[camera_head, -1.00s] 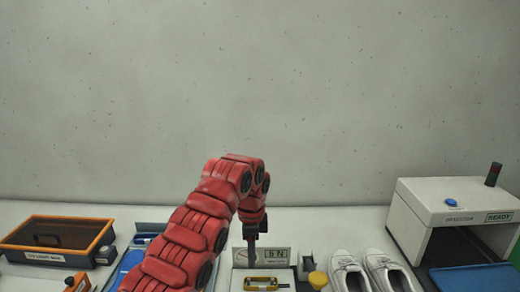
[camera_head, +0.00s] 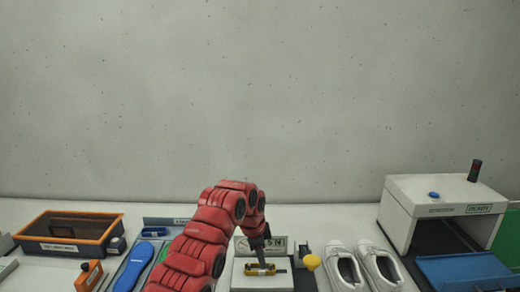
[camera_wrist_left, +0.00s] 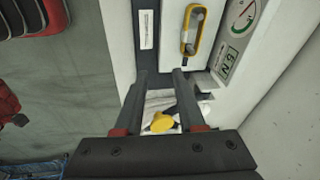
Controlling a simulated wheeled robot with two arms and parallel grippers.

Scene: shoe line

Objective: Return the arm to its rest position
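My left arm (camera_head: 207,232), red and segmented, reaches in from the lower left in the head view. Its left gripper (camera_head: 262,261) points down at the white tester with the yellow-framed part (camera_head: 252,269), and its fingertips are hard to make out there. In the left wrist view the left gripper (camera_wrist_left: 160,82) is open, with two dark fingers apart and nothing held between them. A yellow knob (camera_wrist_left: 162,122) shows beyond the gap, and the yellow-framed part (camera_wrist_left: 193,30) lies ahead of the fingers. My right gripper is not in view.
White shoes (camera_head: 346,268) stand right of the tester. A white inspection machine (camera_head: 440,200) with a blue flap (camera_head: 465,270) is at the right. An orange-rimmed bin (camera_head: 70,215) and a blue insole (camera_head: 133,268) are at the left. The wall behind is bare.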

